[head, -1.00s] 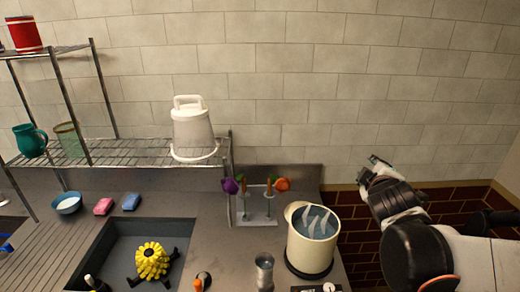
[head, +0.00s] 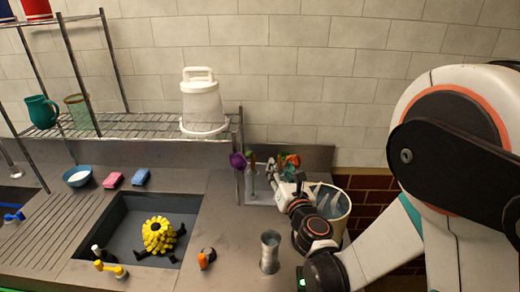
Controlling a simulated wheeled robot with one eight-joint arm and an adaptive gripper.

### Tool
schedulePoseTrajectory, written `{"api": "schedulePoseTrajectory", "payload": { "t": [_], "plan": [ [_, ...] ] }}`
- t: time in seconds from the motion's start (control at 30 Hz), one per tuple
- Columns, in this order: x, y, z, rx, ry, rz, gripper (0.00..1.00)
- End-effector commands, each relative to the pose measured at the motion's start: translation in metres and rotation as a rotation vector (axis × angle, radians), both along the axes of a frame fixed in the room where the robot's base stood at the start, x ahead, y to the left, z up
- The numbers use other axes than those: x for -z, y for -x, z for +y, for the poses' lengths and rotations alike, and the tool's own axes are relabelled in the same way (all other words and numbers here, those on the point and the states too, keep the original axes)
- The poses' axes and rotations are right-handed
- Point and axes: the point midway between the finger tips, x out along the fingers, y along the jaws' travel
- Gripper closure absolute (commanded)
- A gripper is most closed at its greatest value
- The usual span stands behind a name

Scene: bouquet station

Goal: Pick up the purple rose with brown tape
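The purple rose (head: 237,160) is in the head view at the back of the counter, beside the shelf's right post, with its bloom pointing left. A brownish upright part shows just right of the bloom; whether this is its tape is too small to tell. An orange rose (head: 293,160) with green leaves is to its right, partly covered by my gripper. My gripper (head: 275,172) is at the rack, right of the purple rose and apart from its bloom. Its fingers are small and overlap the orange rose, so their opening is unclear.
A cream pot (head: 340,206) stands right of the rack, partly behind my arm. A metal cup (head: 270,250) stands in front. The wire shelf (head: 150,150) holds a white lidded container (head: 202,100). The sink (head: 125,215) holds a yellow object (head: 158,235).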

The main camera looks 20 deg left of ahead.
Motion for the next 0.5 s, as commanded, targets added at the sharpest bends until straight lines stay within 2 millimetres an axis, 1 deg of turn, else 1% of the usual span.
{"api": "schedulePoseTrajectory", "payload": {
  "t": [0.03, 0.1, 0.17, 0.3, 0.43, 0.5],
  "plan": [
    [0.018, 0.011, 0.018, -0.042, 0.079, -0.049, 0.64],
    [0.033, 0.023, 0.036, -0.087, 0.176, -0.112, 0.64],
    [0.040, 0.017, 0.030, -0.081, 0.187, -0.117, 0.64],
    [0.052, 0.016, 0.031, -0.092, 0.219, -0.136, 0.64],
    [0.054, 0.010, 0.035, -0.094, 0.229, -0.141, 0.64],
    [0.054, 0.001, 0.040, -0.094, 0.229, -0.141, 0.64]
  ]
}}
